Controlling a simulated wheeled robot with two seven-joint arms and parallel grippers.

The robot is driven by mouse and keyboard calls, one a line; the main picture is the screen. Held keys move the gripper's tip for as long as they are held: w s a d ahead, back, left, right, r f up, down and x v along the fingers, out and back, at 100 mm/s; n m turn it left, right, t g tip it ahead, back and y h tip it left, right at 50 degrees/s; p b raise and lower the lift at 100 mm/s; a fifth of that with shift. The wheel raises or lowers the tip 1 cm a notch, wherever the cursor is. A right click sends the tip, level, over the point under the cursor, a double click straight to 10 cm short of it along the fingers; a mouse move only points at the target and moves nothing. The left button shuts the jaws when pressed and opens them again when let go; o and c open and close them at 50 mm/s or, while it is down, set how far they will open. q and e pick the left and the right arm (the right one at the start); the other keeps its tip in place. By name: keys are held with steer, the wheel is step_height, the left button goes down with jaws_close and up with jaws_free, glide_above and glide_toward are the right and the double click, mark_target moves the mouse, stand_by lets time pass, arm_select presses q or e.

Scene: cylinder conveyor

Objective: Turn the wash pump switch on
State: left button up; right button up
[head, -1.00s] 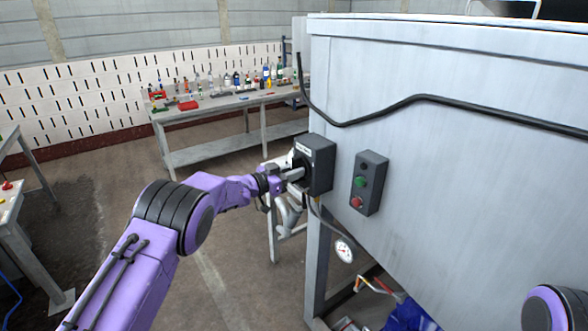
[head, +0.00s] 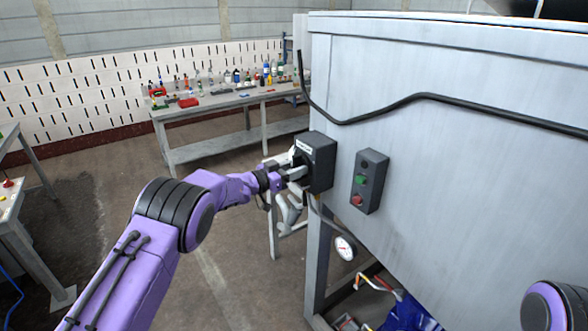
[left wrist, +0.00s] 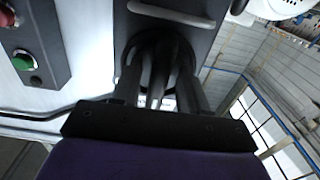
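The wash pump switch is a dark box (head: 320,165) with a pale label, on the left corner of the big grey metal tank. Its round black knob faces left, mostly hidden by my gripper in the head view. My left gripper (head: 295,173) is right at the knob. In the left wrist view, the fingers of my left gripper (left wrist: 160,85) reach to the knob (left wrist: 158,65), one on each side of its dark grip. I cannot tell whether they press on it. The knob's setting cannot be read. My right gripper is out of view.
A button box (head: 369,181) with green and red buttons is on the tank (head: 470,130) right of the switch. A black cable crosses the tank above. A gauge (head: 344,248) hangs below. A workbench (head: 225,100) with bottles stands behind.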

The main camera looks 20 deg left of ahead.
arm_select(q)
steer(key=shift+s+a+f, duration=0.1)
steer(key=shift+s, duration=0.05)
steer(key=b+v, duration=0.3)
steer(key=v, duration=0.7)
steer(key=shift+b, duration=0.3)
steer(key=shift+a, duration=0.1)
